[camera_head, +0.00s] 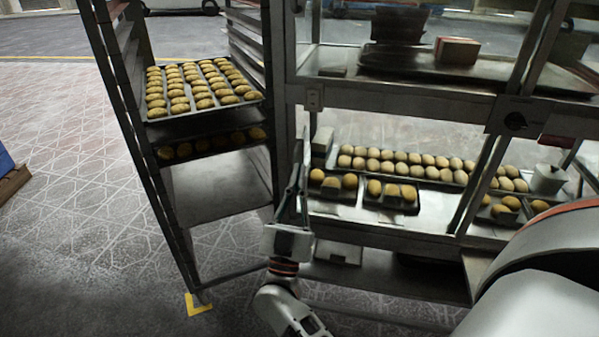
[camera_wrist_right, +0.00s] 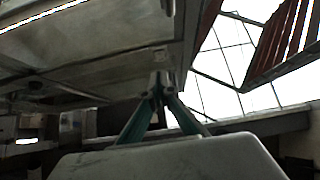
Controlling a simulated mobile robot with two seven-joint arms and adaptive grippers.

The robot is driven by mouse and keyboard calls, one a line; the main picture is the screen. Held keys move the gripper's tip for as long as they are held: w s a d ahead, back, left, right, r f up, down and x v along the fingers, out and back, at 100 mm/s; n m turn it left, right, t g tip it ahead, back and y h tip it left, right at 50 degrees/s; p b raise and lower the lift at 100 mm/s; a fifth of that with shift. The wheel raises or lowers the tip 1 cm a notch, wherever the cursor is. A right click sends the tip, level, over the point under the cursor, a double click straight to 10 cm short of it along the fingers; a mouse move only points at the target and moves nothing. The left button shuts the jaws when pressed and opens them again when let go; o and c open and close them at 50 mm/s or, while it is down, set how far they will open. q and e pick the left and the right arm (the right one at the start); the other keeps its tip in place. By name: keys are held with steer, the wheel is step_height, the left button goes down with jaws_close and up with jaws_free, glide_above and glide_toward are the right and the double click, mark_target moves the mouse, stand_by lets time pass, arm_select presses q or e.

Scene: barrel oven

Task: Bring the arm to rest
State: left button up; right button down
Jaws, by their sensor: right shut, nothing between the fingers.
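My right gripper (camera_head: 300,160) points upward in the head view, between the tray rack and the glass-fronted barrel oven. Its wrist and forearm come up from the bottom middle of the picture. In the wrist view, its green fingers (camera_wrist_right: 160,82) meet at the tips, shut and empty, below a grey metal underside. It seems close to the oven's front frame, but I cannot tell whether it touches. My left gripper is not in view.
The rack (camera_head: 104,60) at left holds a tray (camera_head: 160,112) of several rolls, with another tray below. The oven's frame (camera_head: 400,97) stands at right, with several buns in trays on its lower shelf (camera_head: 345,212).

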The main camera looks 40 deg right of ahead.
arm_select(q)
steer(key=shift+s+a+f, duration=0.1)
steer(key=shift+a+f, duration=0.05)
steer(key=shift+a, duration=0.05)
arm_select(e)
steer(key=s+a+f+n+t+y+p, duration=0.1)
steer(key=s+a+f+n+y+p, duration=0.15)
steer(key=a+f+n+y, duration=0.65)
steer(key=s+a+f+n+t+y+p, duration=0.15)
steer(key=a+f+n+y+p, duration=0.35)
steer(key=y, duration=0.8)
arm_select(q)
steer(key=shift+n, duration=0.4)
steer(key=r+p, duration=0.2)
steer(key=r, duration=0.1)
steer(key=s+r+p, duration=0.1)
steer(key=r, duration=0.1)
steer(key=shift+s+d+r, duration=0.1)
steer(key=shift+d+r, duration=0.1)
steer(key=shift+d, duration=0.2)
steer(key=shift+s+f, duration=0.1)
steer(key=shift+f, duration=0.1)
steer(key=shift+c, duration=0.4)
arm_select(e)
steer(key=s+d+f+g+y, duration=0.1)
steer(key=s+f+g, duration=0.8)
steer(key=s+f, duration=0.6)
steer(key=s, duration=0.3)
steer(key=shift+f, duration=0.15)
